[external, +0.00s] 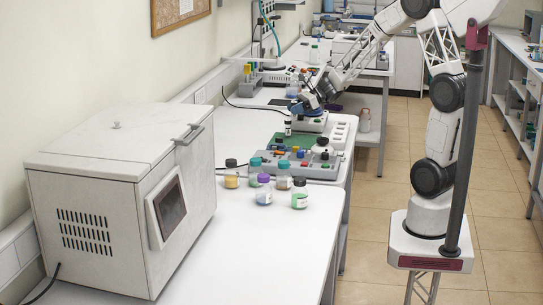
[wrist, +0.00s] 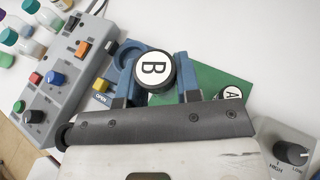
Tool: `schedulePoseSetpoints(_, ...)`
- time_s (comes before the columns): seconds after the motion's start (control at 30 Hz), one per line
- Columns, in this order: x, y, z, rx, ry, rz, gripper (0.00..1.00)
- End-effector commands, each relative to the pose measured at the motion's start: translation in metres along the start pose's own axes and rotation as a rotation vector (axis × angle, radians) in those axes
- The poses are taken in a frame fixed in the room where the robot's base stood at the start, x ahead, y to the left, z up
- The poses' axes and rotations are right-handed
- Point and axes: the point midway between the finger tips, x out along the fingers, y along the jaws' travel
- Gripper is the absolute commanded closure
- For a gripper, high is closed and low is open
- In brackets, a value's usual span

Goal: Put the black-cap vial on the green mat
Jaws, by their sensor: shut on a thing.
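In the wrist view, my gripper (wrist: 155,85) is shut on a vial with a black-rimmed cap (wrist: 154,68), whose white top is marked B. The cap hides the vial's body below it. The green mat (wrist: 203,82) shows beneath and to the right of this cap. I cannot tell whether the vial touches the mat. A second cap marked A (wrist: 232,93) sits over the mat's right part. In the external view, my gripper (external: 306,106) is low above the bench by the green mat (external: 284,139), with a small dark-capped vial (external: 288,128) beside it.
A grey panel (wrist: 64,72) with coloured knobs and switches lies left of the mat. A blue ring-shaped part (wrist: 127,56) is beside the held cap. A HIGH/LOW knob unit (wrist: 288,150) is at the lower right. Several coloured-cap vials (external: 264,190) stand nearer the white box (external: 120,190).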

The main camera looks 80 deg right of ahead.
Motion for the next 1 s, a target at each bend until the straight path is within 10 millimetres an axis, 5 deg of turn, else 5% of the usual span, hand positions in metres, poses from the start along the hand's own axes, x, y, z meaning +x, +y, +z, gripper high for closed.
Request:
schedulePoseSetpoints(0.53, 0.004, 0.0, -0.009, 0.0, 0.0, 0.0, 0.92)
schedulePoseSetpoints(1.0, 0.025, 0.0, -0.059, 0.001, 0.001, 0.001, 0.92)
